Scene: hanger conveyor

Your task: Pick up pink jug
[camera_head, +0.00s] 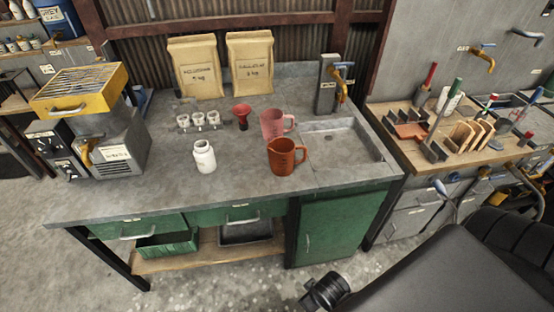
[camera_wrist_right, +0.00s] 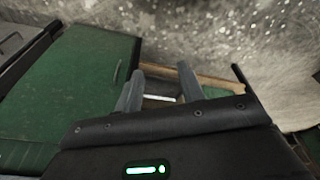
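The pink jug (camera_head: 272,123) stands upright on the grey workbench (camera_head: 130,205), left of the sink, with its handle to the right. An orange-brown jug (camera_head: 282,157) stands just in front of it and a little right, hiding part of its lower side. My right gripper (camera_wrist_right: 160,80) shows in the right wrist view with its two grey fingers apart and nothing between them. It is away from the jugs, low near the green cabinet (camera_wrist_right: 75,75). My left gripper is not in view.
A white bottle (camera_head: 204,158) stands left of the jugs. A red funnel (camera_head: 242,113) and a rack of small white cups (camera_head: 198,121) are behind. Two paper bags (camera_head: 196,70) stand at the back. The sink (camera_head: 340,148) is right; the bench's front left is clear.

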